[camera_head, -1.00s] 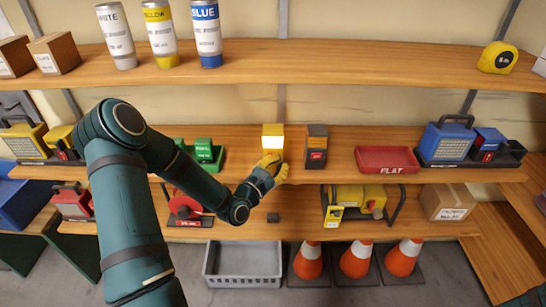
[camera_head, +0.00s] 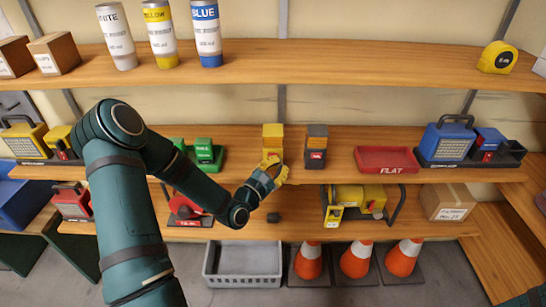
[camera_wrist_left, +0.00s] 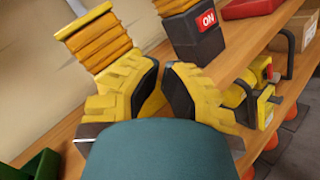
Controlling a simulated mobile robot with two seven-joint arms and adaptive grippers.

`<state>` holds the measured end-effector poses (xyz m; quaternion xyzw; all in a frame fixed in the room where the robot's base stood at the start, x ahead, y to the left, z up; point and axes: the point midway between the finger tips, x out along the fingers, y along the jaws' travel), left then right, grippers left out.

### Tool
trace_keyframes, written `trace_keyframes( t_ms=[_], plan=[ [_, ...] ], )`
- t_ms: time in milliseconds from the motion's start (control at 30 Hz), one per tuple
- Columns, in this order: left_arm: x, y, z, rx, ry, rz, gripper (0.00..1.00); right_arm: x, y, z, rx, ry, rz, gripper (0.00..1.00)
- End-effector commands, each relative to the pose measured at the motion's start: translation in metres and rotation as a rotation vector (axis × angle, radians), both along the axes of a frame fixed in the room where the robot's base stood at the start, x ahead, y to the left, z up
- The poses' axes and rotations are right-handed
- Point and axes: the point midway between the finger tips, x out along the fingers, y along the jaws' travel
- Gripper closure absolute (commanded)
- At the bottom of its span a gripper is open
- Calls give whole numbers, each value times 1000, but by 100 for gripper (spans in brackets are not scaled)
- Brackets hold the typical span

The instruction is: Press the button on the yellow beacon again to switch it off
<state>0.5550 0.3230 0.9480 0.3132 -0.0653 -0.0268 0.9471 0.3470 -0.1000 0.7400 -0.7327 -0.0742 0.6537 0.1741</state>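The yellow beacon (camera_head: 273,137) stands on the middle shelf, its ribbed top unlit. In the left wrist view its ribbed yellow top (camera_wrist_left: 100,42) is just beyond my left fingers. My left gripper (camera_head: 270,162) is in front of the beacon's lower part and hides it, including any button there. In the left wrist view the left gripper's (camera_wrist_left: 161,68) two yellow fingers show black pads, with a narrow gap between the tips and nothing held. I cannot tell whether a finger touches the beacon. My right gripper is not in view.
A dark grey beacon (camera_head: 316,143) with an orange ribbed top and a red "ON" label (camera_wrist_left: 208,19) stands close to the right. A red tray (camera_head: 386,167) lies farther right, and green items (camera_head: 204,153) stand left. Another shelf (camera_head: 300,62) runs above.

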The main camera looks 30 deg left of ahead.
Motion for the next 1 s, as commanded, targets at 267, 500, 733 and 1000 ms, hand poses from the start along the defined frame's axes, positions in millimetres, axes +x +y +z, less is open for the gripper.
trace_keyframes(
  t_ms=[267,500,733,1000],
  plan=[
    [-19,-12,0,-1,2,-1,100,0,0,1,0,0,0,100],
    [-37,-23,0,-2,2,0,100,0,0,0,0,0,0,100],
    [-50,-31,0,-1,0,0,100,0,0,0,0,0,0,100],
    [-51,-31,0,0,0,0,100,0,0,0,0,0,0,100]
  ],
)
